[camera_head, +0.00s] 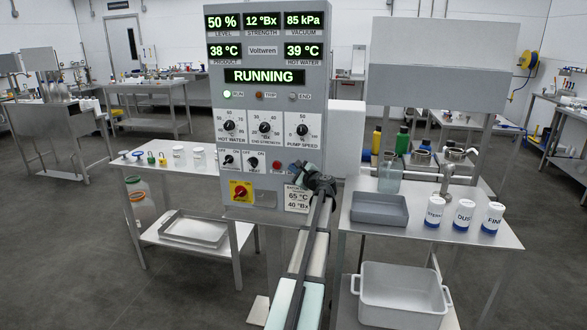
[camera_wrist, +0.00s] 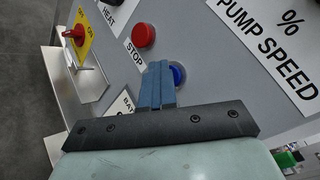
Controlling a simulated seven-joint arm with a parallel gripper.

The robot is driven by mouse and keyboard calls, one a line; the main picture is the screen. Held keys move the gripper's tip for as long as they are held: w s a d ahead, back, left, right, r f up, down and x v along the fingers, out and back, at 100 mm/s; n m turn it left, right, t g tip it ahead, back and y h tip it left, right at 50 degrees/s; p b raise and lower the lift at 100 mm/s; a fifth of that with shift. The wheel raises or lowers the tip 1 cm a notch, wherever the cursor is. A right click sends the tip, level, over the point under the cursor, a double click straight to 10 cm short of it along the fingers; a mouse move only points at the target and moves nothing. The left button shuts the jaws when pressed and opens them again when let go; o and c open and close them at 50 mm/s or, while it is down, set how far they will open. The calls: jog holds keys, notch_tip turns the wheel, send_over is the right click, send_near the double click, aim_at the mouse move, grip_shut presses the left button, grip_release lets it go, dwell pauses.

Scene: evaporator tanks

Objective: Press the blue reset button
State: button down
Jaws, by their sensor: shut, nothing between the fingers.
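In the head view my gripper (camera_head: 312,178) is in front of the lower right of the control panel (camera_head: 232,130) and hides the blue button. The display (camera_head: 264,77) reads RUNNING.
A red STOP button (camera_wrist: 143,35) sits close to my fingers; it also shows in the head view (camera_head: 278,165). A red rotary switch (camera_wrist: 74,35) on a yellow plate is farther left. A grey tray (camera_head: 379,208) and labelled jars (camera_head: 463,215) stand on the right table.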

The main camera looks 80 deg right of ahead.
jog(key=shift+s+a, duration=0.1)
jog(key=shift+a, duration=0.2)
jog(key=a, duration=0.6)
dwell(0.6)
dwell(0.8)
